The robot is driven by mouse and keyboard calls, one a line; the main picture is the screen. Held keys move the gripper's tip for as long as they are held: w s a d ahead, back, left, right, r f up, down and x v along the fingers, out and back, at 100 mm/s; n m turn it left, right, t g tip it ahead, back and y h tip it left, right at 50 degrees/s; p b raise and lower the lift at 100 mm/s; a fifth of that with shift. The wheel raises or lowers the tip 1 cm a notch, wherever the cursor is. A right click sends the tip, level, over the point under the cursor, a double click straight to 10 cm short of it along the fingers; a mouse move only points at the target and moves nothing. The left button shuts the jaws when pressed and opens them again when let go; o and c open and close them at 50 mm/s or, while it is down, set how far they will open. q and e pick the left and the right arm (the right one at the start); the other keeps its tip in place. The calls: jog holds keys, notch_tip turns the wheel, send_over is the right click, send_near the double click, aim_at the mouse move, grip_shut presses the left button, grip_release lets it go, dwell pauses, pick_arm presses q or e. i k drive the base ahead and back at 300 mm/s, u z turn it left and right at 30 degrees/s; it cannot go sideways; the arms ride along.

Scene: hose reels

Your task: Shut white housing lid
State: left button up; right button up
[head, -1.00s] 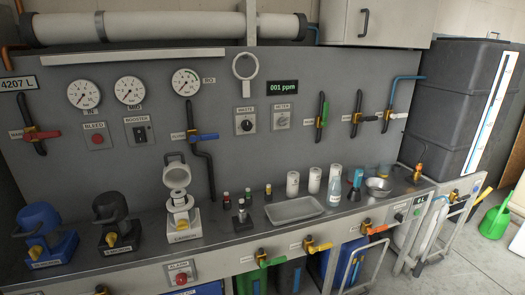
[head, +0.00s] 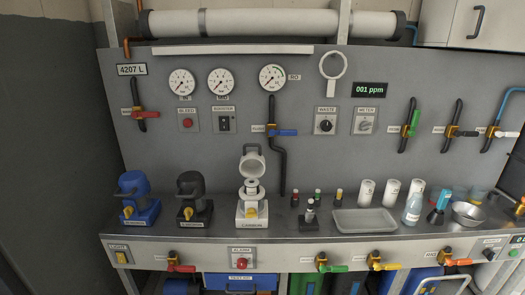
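The white housing (head: 252,212) stands on the metal counter, left of the middle in the head view. Its white lid (head: 252,162) is open and tipped up above the body at the back. A pale round part (head: 251,186) shows in the open space below the lid. A yellow piece (head: 251,211) is on the front of the base. Neither of my grippers is in view.
A black housing (head: 191,190) and a blue housing (head: 138,190) stand to the left, apart from the white one. Small dark vials (head: 295,198) and a grey tray (head: 364,221) are to the right. A dark pipe (head: 279,150) runs down the panel behind. Valve handles (head: 331,268) stick out below the counter.

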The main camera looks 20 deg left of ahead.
aim_at(252, 165)
jog(key=z, duration=0.05)
jog(key=k, duration=0.5)
jog(key=u, duration=0.7)
jog(key=i, duration=1.65)
jog(key=z, duration=0.4)
